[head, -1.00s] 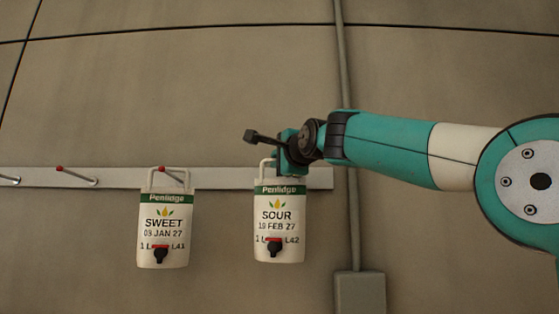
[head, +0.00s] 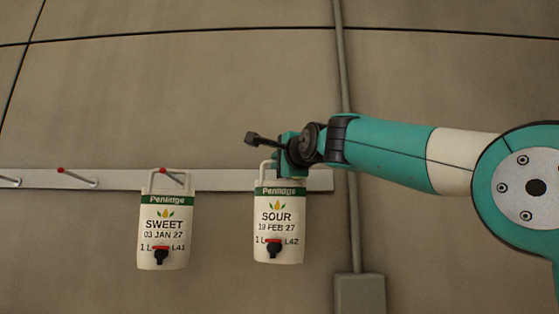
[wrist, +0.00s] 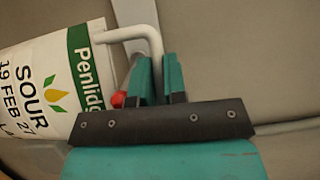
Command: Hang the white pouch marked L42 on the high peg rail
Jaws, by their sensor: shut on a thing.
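The white pouch marked L42 (head: 279,228) hangs upright by its loop handle in front of the rail's right part. It has a green Penlidge band, the word SOUR and a red and black tap. In the wrist view the pouch (wrist: 48,82) lies at the left. My gripper (head: 284,172) is shut on its white handle; in the wrist view the teal fingers (wrist: 160,80) are close together at the handle. A red peg tip (wrist: 118,99) shows beside the handle, near the fingers. Whether the handle is over that peg I cannot tell. The peg rail (head: 115,179) runs along the wall.
A second white pouch, SWEET, marked L41 (head: 162,232), hangs on a red-tipped peg to the left. Another red-tipped peg (head: 77,177) farther left is bare. A vertical conduit (head: 347,220) and a grey box (head: 360,293) are on the wall at right.

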